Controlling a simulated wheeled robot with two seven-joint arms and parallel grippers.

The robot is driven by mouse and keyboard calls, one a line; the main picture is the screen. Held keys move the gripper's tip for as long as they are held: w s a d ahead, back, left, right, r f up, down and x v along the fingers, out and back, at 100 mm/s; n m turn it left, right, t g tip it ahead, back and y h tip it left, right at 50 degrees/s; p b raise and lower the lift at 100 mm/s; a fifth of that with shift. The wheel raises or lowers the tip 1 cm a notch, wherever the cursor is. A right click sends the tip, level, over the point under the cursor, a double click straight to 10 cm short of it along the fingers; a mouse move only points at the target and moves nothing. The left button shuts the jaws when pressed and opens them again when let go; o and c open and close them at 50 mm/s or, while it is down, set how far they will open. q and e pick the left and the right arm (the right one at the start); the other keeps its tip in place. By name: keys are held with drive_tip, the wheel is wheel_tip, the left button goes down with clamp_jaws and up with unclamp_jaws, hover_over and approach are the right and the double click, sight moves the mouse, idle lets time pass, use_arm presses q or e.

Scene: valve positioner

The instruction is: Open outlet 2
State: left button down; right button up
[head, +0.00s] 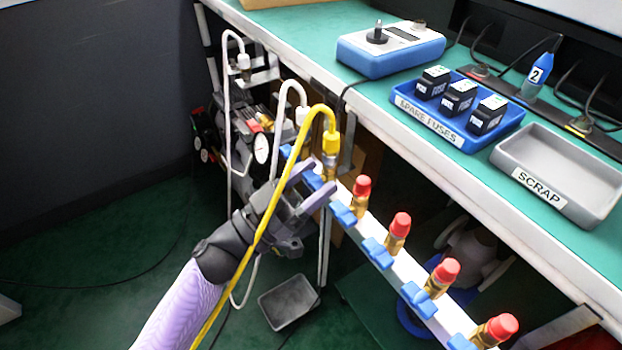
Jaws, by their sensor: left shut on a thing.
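A white manifold rail (375,230) runs along the bench front, with several brass outlets and blue handles. A yellow hose (270,205) joins an outlet (330,155) near the rail's far end. My left gripper (313,184) is at the rail just below that outlet, its fingers shut on the blue handle (311,179) there. The fingers partly cover this handle, so I cannot tell its exact angle. Nearer outlets carry red caps (361,187) and their own blue handles (343,213). No outlet number is readable. My right gripper is out of view.
The green-topped bench (330,28) holds a blue meter box (385,55), a spare-fuse tray (430,122) and a grey scrap tray (560,175). White hoses and a gauge (261,148) stand behind the gripper. A grey bin (288,300) is on the floor.

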use_arm(q)
drive_tip(key=m+g+h, duration=0.1)
drive_tip(key=m+g, duration=0.1)
drive_tip(key=m, duration=0.2)
drive_tip(key=shift+p, duration=0.3)
drive_tip(key=shift+m+g, duration=0.4)
drive_tip(key=shift+m, duration=0.7)
drive_tip(key=shift+h, duration=0.3)
drive_tip(key=shift+c, duration=1.8)
unclamp_jaws()
drive_tip(key=shift+a, duration=0.1)
